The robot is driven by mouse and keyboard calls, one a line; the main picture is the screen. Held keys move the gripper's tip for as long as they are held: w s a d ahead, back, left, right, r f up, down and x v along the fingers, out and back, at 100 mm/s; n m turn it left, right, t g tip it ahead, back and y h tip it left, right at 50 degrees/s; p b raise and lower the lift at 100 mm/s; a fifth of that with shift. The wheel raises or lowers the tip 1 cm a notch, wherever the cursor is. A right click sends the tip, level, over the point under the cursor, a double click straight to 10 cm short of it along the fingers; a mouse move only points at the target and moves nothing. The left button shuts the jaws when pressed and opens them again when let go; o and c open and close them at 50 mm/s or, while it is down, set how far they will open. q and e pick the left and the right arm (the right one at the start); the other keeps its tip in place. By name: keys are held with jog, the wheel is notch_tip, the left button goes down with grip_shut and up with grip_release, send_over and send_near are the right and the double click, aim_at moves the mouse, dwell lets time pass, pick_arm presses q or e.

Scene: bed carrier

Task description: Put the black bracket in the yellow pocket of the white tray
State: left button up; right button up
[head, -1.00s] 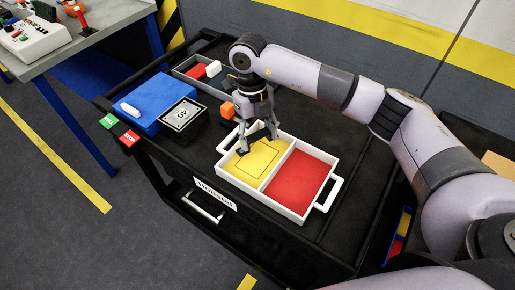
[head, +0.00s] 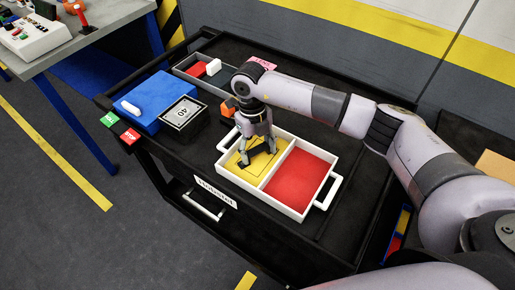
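The white tray (head: 313,206) lies on the black cart, with a yellow pocket (head: 235,172) on the left and a red pocket (head: 301,177) on the right. My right gripper (head: 258,157) points down at the yellow pocket, its fingers apart and low over the pocket floor. A dark shape shows between the fingertips; I cannot tell whether it is the black bracket or the finger pads. I see no black bracket lying clear elsewhere on the cart. My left gripper is not in view.
A blue box (head: 156,98) with a white piece on top and a dark block marked 40 (head: 183,113) stand left of the tray. An orange block (head: 228,107) is behind it. A grey bin (head: 188,62) holds red and white blocks. The cart's front right is clear.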

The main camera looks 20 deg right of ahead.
jog(key=o, duration=0.4)
jog(key=shift+r, duration=0.15)
notch_tip(320, 180, up, 12)
jog(key=w+b, duration=0.1)
jog(key=b, duration=0.1)
jog(key=shift+w+a, duration=0.2)
jog(key=shift+w, duration=0.15)
